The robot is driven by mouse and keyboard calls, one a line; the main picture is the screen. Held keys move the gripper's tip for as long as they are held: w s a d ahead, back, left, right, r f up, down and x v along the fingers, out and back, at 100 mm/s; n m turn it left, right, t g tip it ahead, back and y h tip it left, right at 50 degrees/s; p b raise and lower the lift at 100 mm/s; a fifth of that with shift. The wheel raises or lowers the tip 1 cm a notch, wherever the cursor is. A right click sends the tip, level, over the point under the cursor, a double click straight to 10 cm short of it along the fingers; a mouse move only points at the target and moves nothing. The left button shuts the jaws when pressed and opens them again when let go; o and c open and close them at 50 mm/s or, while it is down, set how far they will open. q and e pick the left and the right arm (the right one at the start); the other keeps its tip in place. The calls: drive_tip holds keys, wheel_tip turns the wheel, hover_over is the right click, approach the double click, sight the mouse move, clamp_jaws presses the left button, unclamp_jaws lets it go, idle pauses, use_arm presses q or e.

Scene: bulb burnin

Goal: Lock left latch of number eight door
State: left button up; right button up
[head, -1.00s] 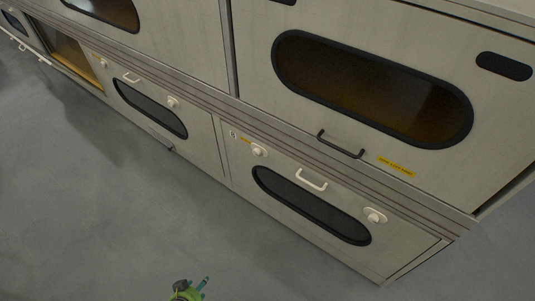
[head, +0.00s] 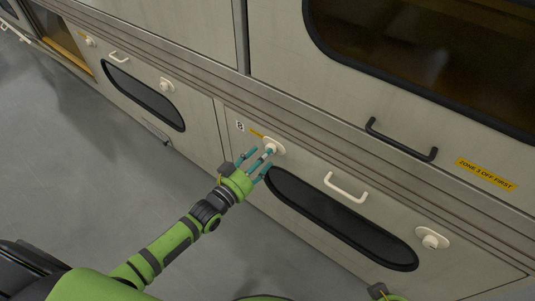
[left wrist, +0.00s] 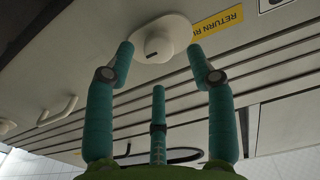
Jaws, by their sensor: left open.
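The door with the small number plate (head: 239,126) is the lower right one, shut, with a long dark window (head: 335,222). Its left latch (head: 273,147) is a white round knob on an oval plate. It also shows in the left wrist view (left wrist: 160,42), with a short dark mark on the knob. My left gripper (head: 258,160) is open, its teal fingers close in front of this latch. In the wrist view the fingertips are on either side of the knob, with nothing gripped. The right latch (head: 432,238) is clear. A part of my right gripper (head: 378,291) may show at the bottom edge; its fingers are hidden.
A white handle (head: 345,187) sits between the two latches. A black handle (head: 401,140) projects from the upper door, beside a yellow label (head: 486,174). Another lower door with a latch (head: 167,84) is to the left. The grey floor (head: 120,190) is clear.

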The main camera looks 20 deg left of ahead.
use_arm(q)
drive_tip(key=shift+x, duration=1.35)
use_arm(e)
drive_tip(key=shift+v, duration=0.9)
use_arm(q)
drive_tip(key=shift+f, duration=0.1)
use_arm(e)
drive_tip(key=shift+w, duration=0.2)
use_arm(q)
clamp_jaws()
drive_tip(key=shift+w, duration=0.1)
